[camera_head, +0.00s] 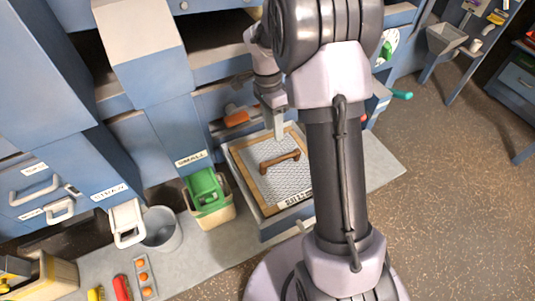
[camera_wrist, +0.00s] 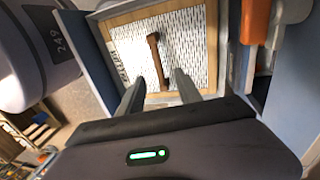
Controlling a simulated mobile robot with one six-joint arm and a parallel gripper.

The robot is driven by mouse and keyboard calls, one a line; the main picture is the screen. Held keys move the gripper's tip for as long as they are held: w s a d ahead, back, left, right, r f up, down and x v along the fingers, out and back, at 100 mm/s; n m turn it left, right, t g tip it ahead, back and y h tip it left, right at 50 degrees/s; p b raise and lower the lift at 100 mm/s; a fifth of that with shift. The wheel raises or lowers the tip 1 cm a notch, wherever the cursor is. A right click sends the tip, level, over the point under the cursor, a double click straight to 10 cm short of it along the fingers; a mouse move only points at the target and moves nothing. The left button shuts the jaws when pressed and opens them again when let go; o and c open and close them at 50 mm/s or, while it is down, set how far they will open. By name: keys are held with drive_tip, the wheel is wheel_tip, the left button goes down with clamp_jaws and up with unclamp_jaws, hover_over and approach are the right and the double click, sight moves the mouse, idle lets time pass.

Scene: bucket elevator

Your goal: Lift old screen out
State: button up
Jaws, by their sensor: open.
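The screen (camera_head: 262,184) is a wooden-framed mesh panel with a brown bar handle (camera_head: 280,161) across its middle. It lies in a grey-blue tray-like housing (camera_head: 275,228) at the foot of the blue machine. In the wrist view the screen's mesh (camera_wrist: 190,45) is ahead of my fingers, and the handle (camera_wrist: 157,58) stands between them in the picture. My gripper (camera_head: 278,132) is open and empty, above the far part of the screen, apart from the handle. It also shows in the wrist view (camera_wrist: 160,80). My arm hides the screen's right side in the head view.
An orange handle (camera_head: 236,119) sticks out just left of my gripper. A green-topped bin (camera_head: 207,195) and a grey bucket (camera_head: 160,229) stand left of the housing. Blue cabinets (camera_head: 160,120) rise behind. Open floor (camera_head: 450,200) lies to the right.

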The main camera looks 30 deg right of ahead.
sight(278, 160)
drive_tip(key=f+b, duration=0.1)
drive_tip(key=f, duration=0.2)
drive_tip(key=s+f+b, duration=0.1)
drive_tip(key=f, duration=0.3)
drive_tip(key=shift+s+f, duration=0.2)
drive_tip(key=shift+f, duration=0.05)
drive_tip(key=f+b, duration=0.1)
drive_tip(key=f, duration=0.1)
drive_tip(key=s+f+b, duration=0.1)
drive_tip(key=f, duration=0.1)
drive_tip(key=f+b, duration=0.1)
drive_tip(key=shift+s+d+f, duration=0.15)
drive_tip(key=shift+s+f, duration=0.25)
clamp_jaws()
drive_tip(key=shift+r, duration=0.1)
